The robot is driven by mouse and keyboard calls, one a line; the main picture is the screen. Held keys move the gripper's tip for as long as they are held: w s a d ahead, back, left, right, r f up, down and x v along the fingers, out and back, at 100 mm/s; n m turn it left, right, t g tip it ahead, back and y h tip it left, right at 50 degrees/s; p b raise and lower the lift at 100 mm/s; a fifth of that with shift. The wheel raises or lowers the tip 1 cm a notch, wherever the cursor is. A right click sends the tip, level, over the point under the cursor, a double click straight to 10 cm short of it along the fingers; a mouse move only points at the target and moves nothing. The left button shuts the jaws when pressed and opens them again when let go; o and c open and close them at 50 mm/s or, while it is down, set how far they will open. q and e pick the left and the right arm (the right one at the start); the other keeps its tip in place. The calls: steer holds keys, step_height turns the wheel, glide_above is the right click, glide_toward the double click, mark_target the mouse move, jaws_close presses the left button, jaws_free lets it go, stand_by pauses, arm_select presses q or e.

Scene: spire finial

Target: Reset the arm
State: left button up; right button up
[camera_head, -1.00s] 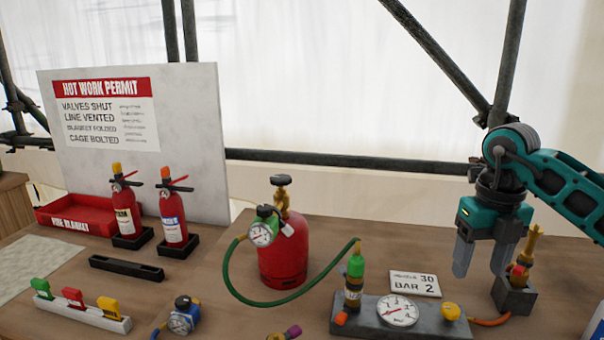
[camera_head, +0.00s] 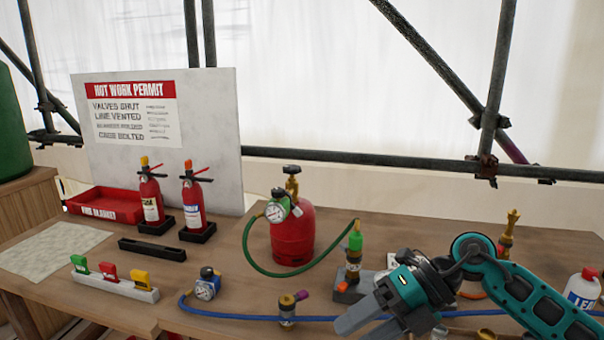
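My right gripper (camera_head: 358,329) and its teal arm (camera_head: 530,295) come in from the right. The gripper hangs low over the front of the bench, its grey fingers pointing down and to the left. The two fingers look apart, with nothing seen between them; their tips reach the bottom edge of the view. My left gripper is not in view.
A red gas cylinder (camera_head: 293,240) with a gauge and green hose stands mid-bench. A blue hose (camera_head: 240,317) runs along the front. A brass torch-like fitting (camera_head: 509,232) and a white bottle (camera_head: 582,288) stand right. Two fire extinguishers (camera_head: 193,205) and a red tray (camera_head: 105,205) are left.

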steer(key=s+a+r+m+t+y, duration=0.2)
steer(key=a+r+m+t+y, duration=0.15)
steer(key=a+m+y, duration=0.35)
steer(key=s+d+f+m+t+h, duration=0.1)
steer(key=d+f+m+t+h, duration=0.6)
steer(key=m, duration=0.5)
steer(key=d+f+m+t+h, duration=0.5)
steer(key=f+m+t, duration=0.3)
steer(key=m, duration=0.4)
steer(key=s+d+f+m+g+h, duration=0.1)
steer(key=s+f+m+g, duration=0.1)
steer(key=s+f, duration=0.3)
steer(key=s+d+f+m+g+h+p, duration=0.1)
steer(key=s+d+f+m+g+h, duration=0.1)
steer(key=s+f+m+g, duration=0.1)
step_height(320, 180, down, 4)
steer(key=shift+s+d+r+g+h, duration=0.1)
steer(key=shift+s+d+g+h, duration=0.35)
steer(key=shift+s, duration=0.75)
